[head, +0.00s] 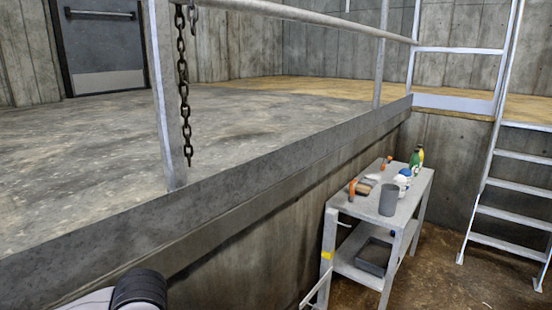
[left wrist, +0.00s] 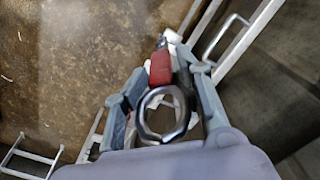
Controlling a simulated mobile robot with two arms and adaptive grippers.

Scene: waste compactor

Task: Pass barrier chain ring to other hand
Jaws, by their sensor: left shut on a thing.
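My left gripper (left wrist: 162,76) is shut on a red piece (left wrist: 160,66) between its fingertips in the left wrist view. A shiny metal ring (left wrist: 141,118) shows between the fingers, nearer the palm. I cannot tell whether the ring and red piece are joined. A dark chain (head: 184,90) hangs down beside the railing post in the head view, with a metal loop (head: 193,14) at its top. Neither gripper shows in the head view; only part of my arm is at the bottom left. My right gripper is not clearly seen in either view.
A raised concrete platform (head: 90,150) with a metal railing (head: 310,18) fills the left. Below it, a grey work table (head: 408,205) holds a dark cup (head: 388,199), bottles and tools. A metal ladder (head: 510,187) stands at the right. The floor between is open.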

